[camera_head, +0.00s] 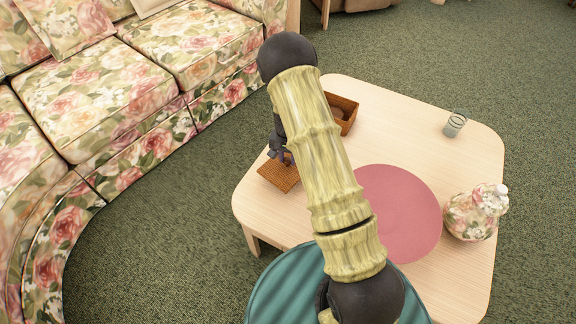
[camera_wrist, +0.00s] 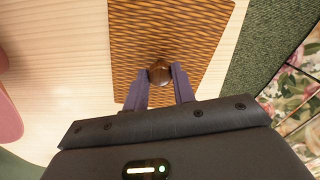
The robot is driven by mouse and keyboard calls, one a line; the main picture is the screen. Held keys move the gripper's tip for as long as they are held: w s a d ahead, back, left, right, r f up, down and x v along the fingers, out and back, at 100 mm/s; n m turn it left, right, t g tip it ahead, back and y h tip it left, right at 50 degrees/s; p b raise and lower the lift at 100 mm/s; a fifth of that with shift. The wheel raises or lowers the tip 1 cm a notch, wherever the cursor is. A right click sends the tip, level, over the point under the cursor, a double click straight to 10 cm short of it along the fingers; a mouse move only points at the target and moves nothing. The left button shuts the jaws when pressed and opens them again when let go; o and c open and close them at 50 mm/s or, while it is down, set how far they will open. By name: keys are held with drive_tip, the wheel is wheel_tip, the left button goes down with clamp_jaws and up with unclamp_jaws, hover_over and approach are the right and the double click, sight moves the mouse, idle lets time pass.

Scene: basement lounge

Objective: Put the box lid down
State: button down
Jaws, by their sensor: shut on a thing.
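The box lid (camera_head: 279,175) is a flat, woven orange-brown square near the left edge of the pale wooden table. In the wrist view the lid (camera_wrist: 184,32) lies under my fingers, with a round dark brown knob (camera_wrist: 159,73) in its middle. My gripper (camera_head: 285,157) is shut on this knob; in the wrist view the two fingers (camera_wrist: 160,80) press on its sides. I cannot tell whether the lid touches the table. The open woven box (camera_head: 346,108) stands farther back, partly behind my arm, with something round and brown inside.
A floral sofa (camera_head: 100,95) stands left, with green carpet between.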

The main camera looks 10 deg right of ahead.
sight(288, 160)
drive_tip(key=shift+d, duration=0.15)
wheel_tip(288, 160, down, 3)
drive_tip(key=shift+f+b, duration=0.15)
drive_tip(key=shift+b, duration=0.45)
drive_tip(key=shift+f, duration=0.15)
drive_tip(key=shift+s, duration=0.1)
drive_tip(key=shift+f, duration=0.1)
drive_tip(key=c, duration=1.1)
unclamp_jaws()
drive_tip(key=shift+c, duration=0.2)
